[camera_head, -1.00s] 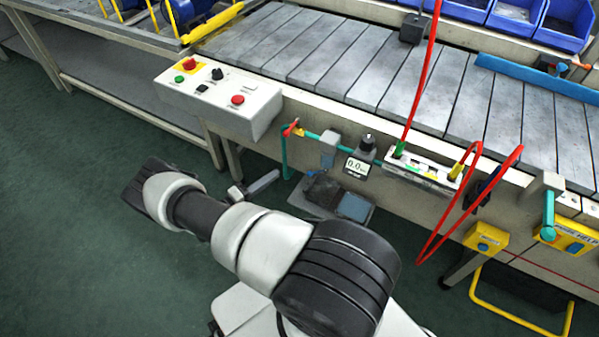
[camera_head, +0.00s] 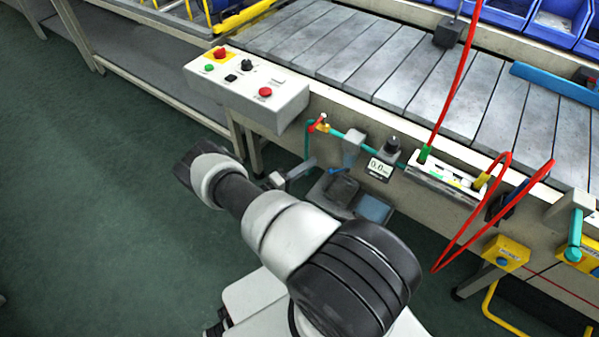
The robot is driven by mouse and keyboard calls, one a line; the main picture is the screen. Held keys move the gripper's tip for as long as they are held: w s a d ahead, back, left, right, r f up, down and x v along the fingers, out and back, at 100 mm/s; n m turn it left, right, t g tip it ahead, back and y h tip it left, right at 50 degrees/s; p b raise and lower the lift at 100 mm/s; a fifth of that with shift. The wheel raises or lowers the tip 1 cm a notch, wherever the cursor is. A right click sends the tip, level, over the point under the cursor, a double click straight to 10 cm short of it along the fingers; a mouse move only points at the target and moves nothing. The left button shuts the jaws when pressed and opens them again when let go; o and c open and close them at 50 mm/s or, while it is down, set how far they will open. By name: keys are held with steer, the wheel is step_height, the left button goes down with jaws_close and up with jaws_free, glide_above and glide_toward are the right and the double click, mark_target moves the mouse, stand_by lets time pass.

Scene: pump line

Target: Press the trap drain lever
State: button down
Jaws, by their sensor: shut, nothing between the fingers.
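A green pipe (camera_head: 308,145) with a red-handled valve (camera_head: 319,123) runs along the side of the conveyor frame. A small bluish-grey housing (camera_head: 352,146), which looks like the trap, hangs on this line left of a small digital display (camera_head: 381,169). I cannot clearly pick out its drain lever. A slim grey piece just beyond my arm looks like my gripper (camera_head: 304,170). It appears shut and empty, left of and below the housing, apart from it in the picture. My arm hides the rest of the hand.
A dark tray with a blue-grey pad (camera_head: 374,209) sits low below the housing. A control box (camera_head: 250,92) juts out at upper left. Red hoses (camera_head: 470,215) loop down at right beside yellow boxes (camera_head: 505,254). Green floor (camera_head: 90,210) at left is clear.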

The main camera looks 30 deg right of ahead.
mark_target(339, 170)
steer(key=shift+s+d+f, duration=0.15)
steer(key=shift+s+d, duration=0.5)
steer(key=shift+s, duration=0.2)
steer(key=shift+s+d+f, duration=0.15)
steer(key=shift+s+d, duration=0.45)
steer(key=shift+s, duration=0.25)
steer(key=shift+f, duration=0.1)
